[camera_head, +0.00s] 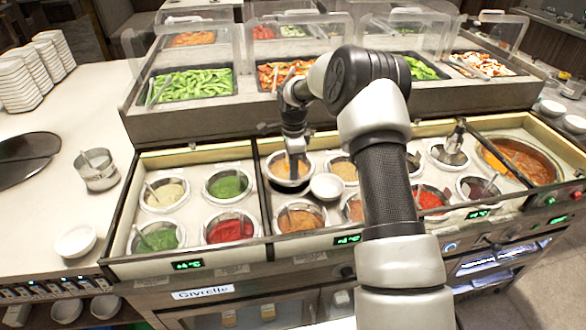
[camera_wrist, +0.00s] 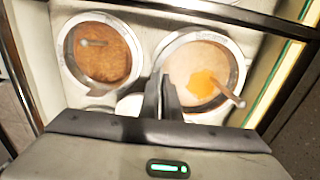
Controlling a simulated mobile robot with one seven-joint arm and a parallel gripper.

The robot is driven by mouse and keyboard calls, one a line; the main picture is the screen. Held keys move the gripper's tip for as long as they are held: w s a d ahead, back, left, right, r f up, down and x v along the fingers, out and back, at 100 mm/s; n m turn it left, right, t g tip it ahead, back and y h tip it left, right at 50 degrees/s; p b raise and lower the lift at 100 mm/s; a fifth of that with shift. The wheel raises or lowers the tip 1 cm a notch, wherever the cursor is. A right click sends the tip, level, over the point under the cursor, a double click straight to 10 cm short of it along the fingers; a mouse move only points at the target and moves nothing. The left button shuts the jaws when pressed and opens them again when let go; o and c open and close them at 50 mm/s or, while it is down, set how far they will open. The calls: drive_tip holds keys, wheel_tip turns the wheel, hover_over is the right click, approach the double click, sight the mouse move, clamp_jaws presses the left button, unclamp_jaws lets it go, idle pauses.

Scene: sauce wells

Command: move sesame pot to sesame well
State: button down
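A steel pot of pale tan sauce (camera_head: 289,179), which I take as the sesame pot, is under my gripper (camera_head: 296,172) in the head view. The wrist view shows this pot (camera_wrist: 222,58) at right, with an orange patch and a spoon handle. My gripper (camera_wrist: 161,95) has its fingers close together across the near rim, apparently pinching it. A dark round opening (camera_head: 279,189) shows below the pot's front, and the pot appears slightly raised over it.
A white bowl (camera_head: 327,187) stands just right of the pot. A brown sauce pot (camera_head: 301,218) is in front, also in the wrist view (camera_wrist: 102,52). Green (camera_head: 228,186) and red (camera_head: 230,229) pots are to the left. A raised salad shelf (camera_head: 190,122) stands behind.

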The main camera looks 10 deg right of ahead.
sight(293, 182)
drive_tip(key=shift+w+f+b, duration=0.1)
drive_tip(key=shift+f+b, duration=1.15)
drive_tip(key=shift+f, duration=0.75)
drive_tip(key=shift+f+b, duration=0.3)
drive_tip(key=c, duration=1.9)
unclamp_jaws()
drive_tip(key=shift+o, duration=0.8)
drive_tip(key=shift+s+f, duration=0.2)
drive_tip(key=o, duration=0.5)
drive_tip(key=shift+c, duration=0.2)
drive_tip(key=shift+w+r, duration=0.1)
drive_tip(key=shift+r, duration=0.1)
drive_tip(key=shift+r+p, duration=2.9)
drive_tip(key=shift+r, duration=2.5)
